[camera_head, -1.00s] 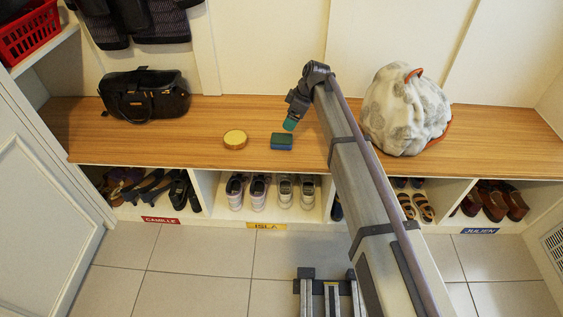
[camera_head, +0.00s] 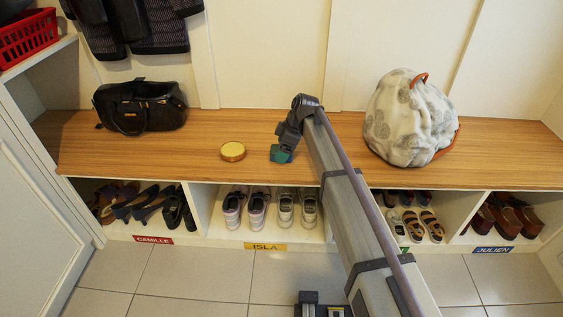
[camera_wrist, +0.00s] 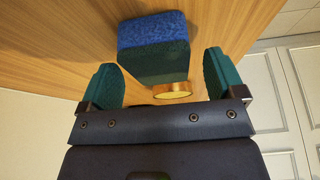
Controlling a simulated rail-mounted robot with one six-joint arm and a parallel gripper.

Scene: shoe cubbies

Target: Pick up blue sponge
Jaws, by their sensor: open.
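The sponge (camera_wrist: 152,40) is a block with a blue layer and a dark green layer. It lies on the wooden bench and fills the upper middle of the wrist view. My gripper (camera_wrist: 160,78) is open, with one teal finger on each side of the sponge's lower part in that view. I see gaps at both sides, and no finger visibly presses on it. In the head view my gripper (camera_head: 281,154) is down at the bench top over the sponge's spot. The sponge is mostly hidden there and hard to tell from the teal fingers.
A round yellow tin-like object (camera_head: 232,151) sits on the bench just left of my gripper. A black handbag (camera_head: 140,107) stands farther left, and a white patterned bag (camera_head: 408,120) stands to the right. Shoe cubbies lie below the bench (camera_head: 80,155).

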